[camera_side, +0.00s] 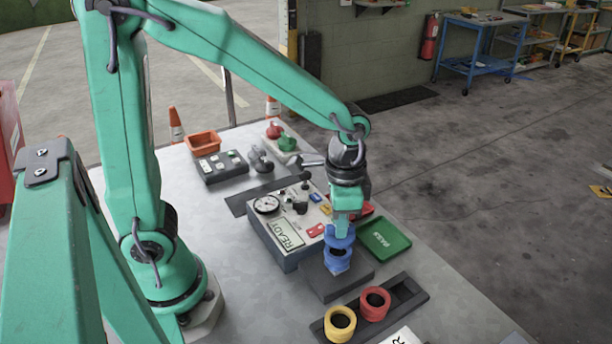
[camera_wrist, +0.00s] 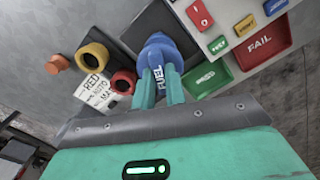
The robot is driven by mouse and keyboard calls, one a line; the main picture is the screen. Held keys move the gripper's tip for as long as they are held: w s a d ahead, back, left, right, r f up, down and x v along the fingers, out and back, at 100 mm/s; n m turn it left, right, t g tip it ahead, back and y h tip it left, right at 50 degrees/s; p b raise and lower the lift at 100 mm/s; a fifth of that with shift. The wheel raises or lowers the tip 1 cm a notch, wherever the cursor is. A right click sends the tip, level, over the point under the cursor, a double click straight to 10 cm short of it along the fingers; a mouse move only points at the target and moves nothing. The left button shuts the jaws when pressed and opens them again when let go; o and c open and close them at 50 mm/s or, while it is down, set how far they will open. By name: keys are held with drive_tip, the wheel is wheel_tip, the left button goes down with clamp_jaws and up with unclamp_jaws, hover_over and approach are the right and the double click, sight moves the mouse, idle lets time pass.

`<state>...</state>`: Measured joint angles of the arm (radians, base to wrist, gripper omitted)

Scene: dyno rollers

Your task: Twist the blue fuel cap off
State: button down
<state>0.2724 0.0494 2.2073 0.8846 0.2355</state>
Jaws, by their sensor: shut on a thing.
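The blue fuel cap (camera_side: 339,240) sits at the top of a blue ringed neck (camera_side: 338,262) on a dark block (camera_side: 322,283) in the side view. In the wrist view the blue cap (camera_wrist: 158,56) shows white FUEL lettering. My gripper (camera_side: 342,228) points straight down from above and is shut on the cap. In the wrist view my gripper's two green fingers (camera_wrist: 160,78) are on either side of the lettering. The cap looks upright. I cannot tell whether it still touches the neck, as the fingers and cap cover the join.
A control box (camera_side: 288,236) with a gauge and a READY display stands close on the left. A green PASS tray (camera_side: 385,240) is on the right. A red ring (camera_side: 375,302) and a yellow ring (camera_side: 340,322) stand in a dark rack in front.

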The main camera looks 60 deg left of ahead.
drive_tip(key=shift+r, duration=1.35)
idle(0.3)
